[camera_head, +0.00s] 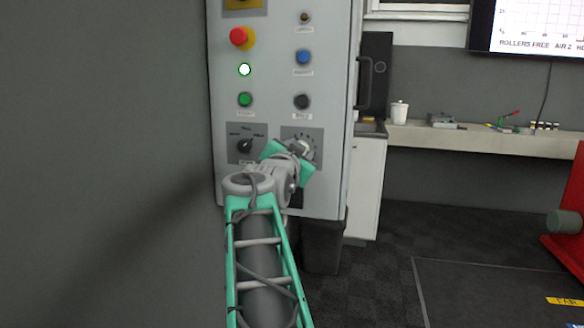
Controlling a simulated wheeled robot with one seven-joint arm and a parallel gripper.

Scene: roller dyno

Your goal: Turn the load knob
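The grey control panel (275,120) carries two rotary controls near its bottom. The left one is a black selector knob (245,146) on a dark plate with small labels. The right one sits on a dial plate (315,136) with marks around it; it appears to be the load knob, but its label is too small or covered to read. My gripper (302,151) is right in front of this dial and covers most of its knob. The fingers are too small and overlapped to show whether they are apart or touch the knob.
Above are a red emergency stop (239,37), a lit white lamp (244,69), and green (245,100), blue (303,57) and black (301,102) buttons. A grey wall (100,150) stands close on the left.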

